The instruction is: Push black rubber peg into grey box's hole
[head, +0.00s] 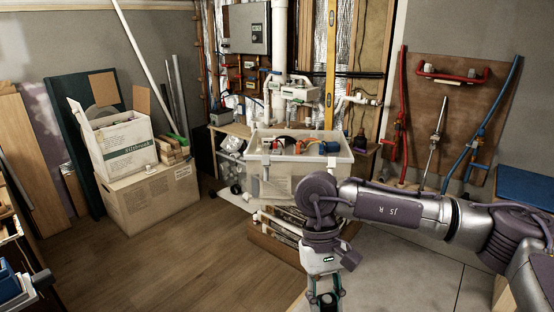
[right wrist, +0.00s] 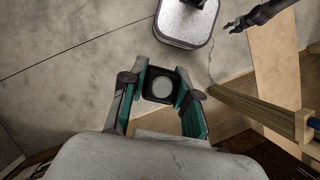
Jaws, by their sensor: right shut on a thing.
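My right gripper (head: 325,300) points down at the bottom of the head view. In the right wrist view, the right gripper (right wrist: 161,88) has its teal fingers shut on a black squarish piece with a pale round centre, which looks like the black rubber peg (right wrist: 150,97). The head view does not show the held piece clearly. A wall-mounted grey box (head: 241,30) with a small display hangs at the back. A smaller grey box (head: 220,118) sits on the bench below it. No hole can be made out in either. My left gripper (right wrist: 236,25) appears small, with its fingers apart, in the right wrist view.
Cardboard boxes (head: 150,205) stand at the left. A brown board (head: 435,120) with red and blue pipes leans at the right. The wooden floor (head: 170,255) at left is open.

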